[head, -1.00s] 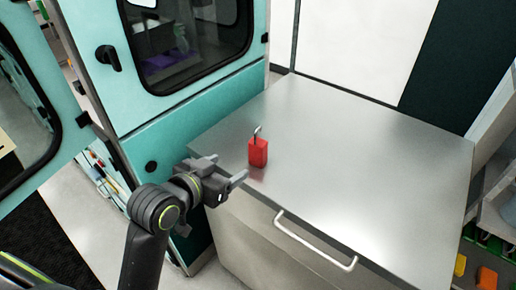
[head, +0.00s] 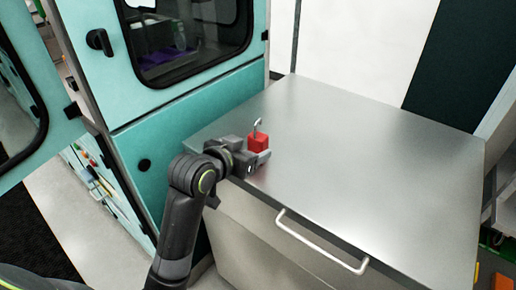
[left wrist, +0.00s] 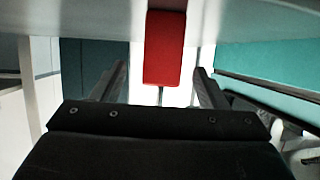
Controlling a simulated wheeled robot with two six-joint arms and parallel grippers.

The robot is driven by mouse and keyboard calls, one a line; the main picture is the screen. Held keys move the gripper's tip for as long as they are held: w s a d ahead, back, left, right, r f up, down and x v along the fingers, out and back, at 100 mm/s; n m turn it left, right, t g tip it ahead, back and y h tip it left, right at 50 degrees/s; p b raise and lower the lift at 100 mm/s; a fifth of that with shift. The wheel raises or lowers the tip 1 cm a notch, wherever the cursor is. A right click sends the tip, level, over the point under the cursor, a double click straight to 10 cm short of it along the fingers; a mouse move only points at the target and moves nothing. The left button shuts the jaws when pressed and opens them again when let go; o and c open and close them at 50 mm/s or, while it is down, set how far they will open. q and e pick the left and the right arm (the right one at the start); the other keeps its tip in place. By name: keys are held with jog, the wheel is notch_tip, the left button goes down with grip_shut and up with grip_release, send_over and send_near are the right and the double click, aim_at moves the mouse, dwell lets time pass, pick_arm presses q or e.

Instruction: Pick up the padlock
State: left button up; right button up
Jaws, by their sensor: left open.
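The red padlock (head: 259,142) stands upright on the steel counter near its left front edge, its thin metal shackle pointing up. In the left wrist view the red body (left wrist: 164,48) lies between the two finger lines, just ahead of the fingertips. My left gripper (head: 256,160) is open at the padlock, and its fingers hide the lower part of the body in the head view. The fingers also show spread apart in the left wrist view (left wrist: 160,75). I cannot tell whether a finger touches the padlock. My right gripper is not in view.
The steel counter (head: 370,150) is otherwise bare, with open room to the right of the padlock. Its drawer has a white bar handle (head: 320,243) in front. A teal cabinet (head: 190,110) with a dark window stands close on the left.

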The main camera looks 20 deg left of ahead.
aim_at(261, 142)
pick_arm(q)
jog(key=shift+p+x, duration=0.5)
jog(key=shift+x, duration=2.9)
jog(key=shift+a+r, duration=0.1)
jog(key=shift+r, duration=0.05)
jog(key=c, duration=1.1)
